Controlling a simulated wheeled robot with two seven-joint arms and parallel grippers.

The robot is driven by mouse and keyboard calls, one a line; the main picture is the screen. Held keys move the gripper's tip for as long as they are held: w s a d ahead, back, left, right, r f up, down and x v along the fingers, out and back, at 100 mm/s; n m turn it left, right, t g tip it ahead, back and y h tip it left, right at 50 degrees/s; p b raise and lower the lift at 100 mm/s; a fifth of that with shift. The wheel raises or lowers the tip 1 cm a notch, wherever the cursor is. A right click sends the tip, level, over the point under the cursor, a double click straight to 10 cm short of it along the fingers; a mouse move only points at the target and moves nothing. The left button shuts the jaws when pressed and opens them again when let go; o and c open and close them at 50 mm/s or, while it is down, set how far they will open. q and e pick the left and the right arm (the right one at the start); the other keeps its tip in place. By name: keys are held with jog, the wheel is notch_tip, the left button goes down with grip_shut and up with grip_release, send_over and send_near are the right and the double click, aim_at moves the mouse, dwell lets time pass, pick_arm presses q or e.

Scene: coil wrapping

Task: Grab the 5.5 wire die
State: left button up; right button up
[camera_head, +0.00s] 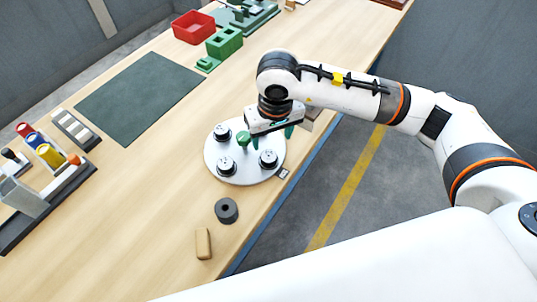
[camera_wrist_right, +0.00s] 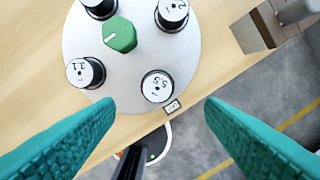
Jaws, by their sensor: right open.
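The 5.5 wire die (camera_wrist_right: 157,86) is a black cylinder with a white top marked 5.5. It stands upright near the edge of a round light-grey plate (camera_wrist_right: 130,60). In the head view the die (camera_head: 268,159) is on the right front side of the plate (camera_head: 215,160), close to a small label. My right gripper (camera_head: 272,137) is over the plate's right part, its teal fingers pointing down. In the right wrist view the fingers (camera_wrist_right: 160,110) are apart with nothing between them; the die lies just beyond the tips. My left gripper is not in view.
A green knob (camera_wrist_right: 120,34) stands mid-plate. The 3.1 die (camera_wrist_right: 85,72) and two other dies surround it, one hidden by my gripper in the head view. A grey-brown block (camera_wrist_right: 255,30) is beside the plate. A dark ring (camera_head: 227,210) and wooden block (camera_head: 203,244) lie in front.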

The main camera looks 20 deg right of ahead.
aim_at(268, 156)
jog(key=f, duration=0.3)
jog(key=shift+w+f+p, duration=0.1)
jog(key=shift+w+p, duration=0.1)
jog(key=shift+p, duration=0.2)
jog(key=f+p, duration=0.1)
jog(key=f, duration=0.1)
jog(key=f+p, duration=0.1)
jog(key=f, duration=0.1)
jog(key=shift+w+a+f+p, duration=0.2)
jog(key=shift+f+p, duration=0.1)
jog(key=shift+f, duration=0.1)
jog(key=shift+w+f, duration=0.1)
jog(key=shift+f, duration=0.2)
jog(key=c, duration=1.2)
